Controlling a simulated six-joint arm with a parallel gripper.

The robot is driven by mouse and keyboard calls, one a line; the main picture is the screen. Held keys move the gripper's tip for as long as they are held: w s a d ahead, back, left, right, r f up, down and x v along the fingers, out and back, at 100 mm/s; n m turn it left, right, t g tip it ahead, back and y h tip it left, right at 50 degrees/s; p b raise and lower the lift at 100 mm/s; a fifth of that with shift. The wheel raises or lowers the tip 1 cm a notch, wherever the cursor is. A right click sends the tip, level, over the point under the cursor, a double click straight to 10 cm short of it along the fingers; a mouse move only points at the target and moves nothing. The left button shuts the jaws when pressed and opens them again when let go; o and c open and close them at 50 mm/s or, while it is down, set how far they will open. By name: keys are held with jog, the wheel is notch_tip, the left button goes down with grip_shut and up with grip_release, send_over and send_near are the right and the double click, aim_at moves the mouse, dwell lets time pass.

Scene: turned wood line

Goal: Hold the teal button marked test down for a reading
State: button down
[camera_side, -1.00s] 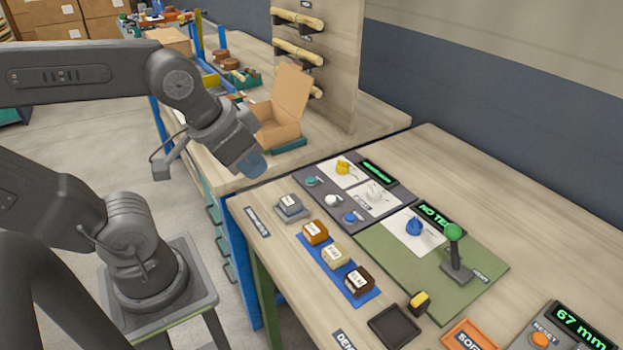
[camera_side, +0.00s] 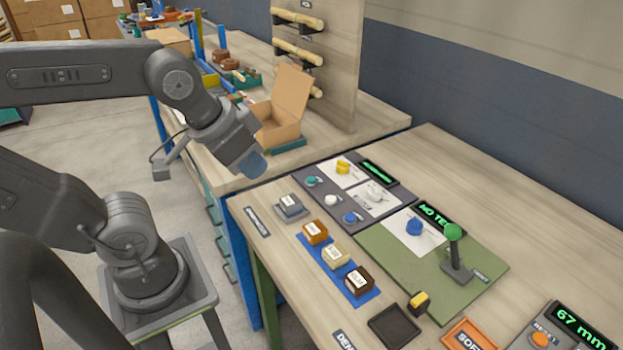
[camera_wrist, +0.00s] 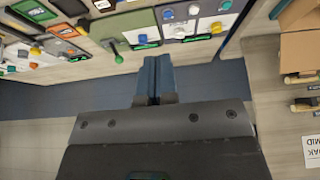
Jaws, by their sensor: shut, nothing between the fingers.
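The teal button (camera_side: 311,181) sits at the left end of a row with a white and a blue button on the grey panel at the back of the bench. My gripper (camera_side: 253,166) is to the left of the panel and raised above the bench, apart from the button. In the wrist view its blue fingers (camera_wrist: 154,66) are together with nothing between them.
Yellow (camera_side: 343,167), white (camera_side: 375,193) and blue (camera_side: 414,226) knobs stand near the buttons. A green-topped lever (camera_side: 454,232) stands on the green board. Labelled blocks (camera_side: 335,256) are in front. An open cardboard box (camera_side: 276,129) is behind my gripper.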

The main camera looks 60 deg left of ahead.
jog(key=m+t+y, duration=0.1)
jog(key=m+t, duration=0.3)
jog(key=m, duration=0.4)
send_over(311, 181)
notch_tip(311, 181, down, 10)
jog(key=shift+w+a+f, duration=0.1)
jog(key=shift+f, duration=0.25)
jog(key=shift+f, duration=0.1)
jog(key=shift+f, duration=4.3)
